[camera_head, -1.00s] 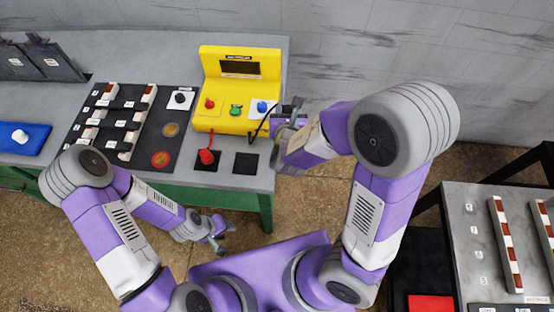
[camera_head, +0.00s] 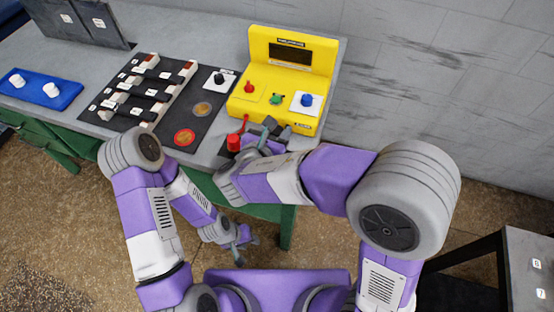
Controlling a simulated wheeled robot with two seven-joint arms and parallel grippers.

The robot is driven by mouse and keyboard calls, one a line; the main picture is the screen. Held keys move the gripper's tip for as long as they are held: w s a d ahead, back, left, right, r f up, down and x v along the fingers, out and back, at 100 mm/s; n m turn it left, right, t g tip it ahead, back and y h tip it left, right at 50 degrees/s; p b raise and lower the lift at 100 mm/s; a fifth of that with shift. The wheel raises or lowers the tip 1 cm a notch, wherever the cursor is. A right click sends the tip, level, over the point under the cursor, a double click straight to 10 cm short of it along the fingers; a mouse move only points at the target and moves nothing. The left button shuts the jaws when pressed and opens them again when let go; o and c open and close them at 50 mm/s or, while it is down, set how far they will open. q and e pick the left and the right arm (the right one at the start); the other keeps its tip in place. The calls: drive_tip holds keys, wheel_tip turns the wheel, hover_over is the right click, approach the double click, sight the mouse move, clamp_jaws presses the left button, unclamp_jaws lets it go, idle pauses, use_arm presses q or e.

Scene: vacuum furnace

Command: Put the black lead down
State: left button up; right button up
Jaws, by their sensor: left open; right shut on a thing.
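The yellow meter (camera_head: 275,97) stands at the back of the grey bench with red, green and blue knobs on its face. My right gripper (camera_head: 274,130) is in front of the meter's lower front edge, shut on the black lead. The lead itself is mostly hidden by the gripper and arm. The red lead (camera_head: 234,142) stands at the bench front, just left of my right gripper, with its cord running to the meter. The black square pad is hidden under my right arm. My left gripper (camera_head: 243,238) is open and empty, low in front of the bench.
A dark board (camera_head: 140,95) with black bars in white holders lies left of the meter. A blue panel (camera_head: 40,90) with white knobs lies far left. A grey wall is behind.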

wheel_tip(320, 180, down, 8)
drive_tip(key=b, duration=0.3)
drive_tip(key=shift+f, duration=0.2)
drive_tip(key=shift+f, duration=0.25)
drive_tip(key=o, duration=1.2)
drive_tip(key=shift+c, duration=0.2)
drive_tip(key=shift+r, duration=0.1)
drive_tip(key=shift+r, duration=0.25)
drive_tip(key=p+v, duration=0.3)
drive_tip(key=v, duration=0.8)
drive_tip(key=shift+s+a, duration=0.2)
drive_tip(key=shift+s, duration=0.15)
